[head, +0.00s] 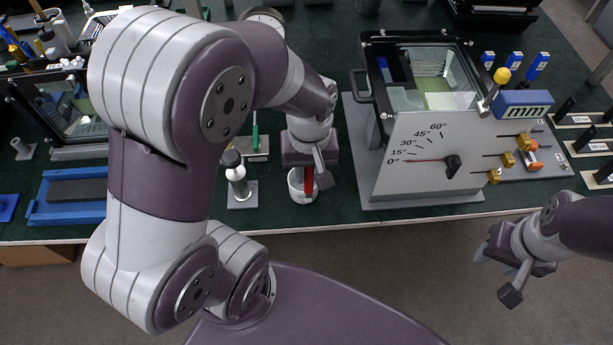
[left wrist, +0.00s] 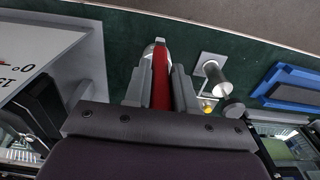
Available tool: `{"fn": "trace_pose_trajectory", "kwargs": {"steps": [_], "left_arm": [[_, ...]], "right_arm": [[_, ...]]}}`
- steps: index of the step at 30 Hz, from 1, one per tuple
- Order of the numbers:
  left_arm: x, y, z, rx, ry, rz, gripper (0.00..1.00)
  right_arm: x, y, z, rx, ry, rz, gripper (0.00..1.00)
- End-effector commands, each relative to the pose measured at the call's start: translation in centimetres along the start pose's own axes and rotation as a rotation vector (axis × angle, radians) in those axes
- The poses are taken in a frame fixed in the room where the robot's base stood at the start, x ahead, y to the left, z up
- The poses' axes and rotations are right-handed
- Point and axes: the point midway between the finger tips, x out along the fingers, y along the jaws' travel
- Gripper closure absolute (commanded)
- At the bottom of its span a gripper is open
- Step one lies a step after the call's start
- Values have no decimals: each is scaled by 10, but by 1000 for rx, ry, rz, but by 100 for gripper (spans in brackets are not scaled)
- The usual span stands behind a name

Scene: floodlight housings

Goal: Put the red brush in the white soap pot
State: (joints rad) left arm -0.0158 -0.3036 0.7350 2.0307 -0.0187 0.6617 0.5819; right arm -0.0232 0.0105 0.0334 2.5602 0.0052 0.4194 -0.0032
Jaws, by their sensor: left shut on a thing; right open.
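The red brush (head: 308,181) is held upright below my left gripper (head: 309,166), which is shut on it. The brush's lower end is at the white soap pot (head: 297,193) near the table's front edge, and it appears to be inside the rim. In the left wrist view the red brush (left wrist: 161,75) lies between the fingers of the left gripper (left wrist: 160,88), with part of the white pot (left wrist: 147,50) showing behind it. How deep the brush reaches is hidden. My right gripper (head: 494,272) is open and empty, off the table's front edge at the right.
A large grey housing with an angle dial (head: 425,160) stands close on the right. A blue tray (head: 68,200) lies at the left. The table's front edge (head: 340,225) is near.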

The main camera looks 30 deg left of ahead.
Motion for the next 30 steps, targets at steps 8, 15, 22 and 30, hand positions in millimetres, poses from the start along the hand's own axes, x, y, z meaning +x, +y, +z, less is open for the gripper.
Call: {"fn": "trace_pose_trajectory", "kwargs": {"steps": [8, 15, 22, 30], "left_arm": [[43, -3, -70, -1, -3, -1, 100], [67, -4, -84, 3, -4, -2, 100], [92, -3, -84, 4, 0, 0, 100], [96, -3, -84, 3, 0, 0, 100]], "right_arm": [[-4, 0, -1, 0, 0, 0, 57], [-6, 0, -1, 0, 0, 0, 57], [-8, 0, -1, 0, 0, 0, 57], [-5, 0, -1, 0, 0, 0, 57]]}}
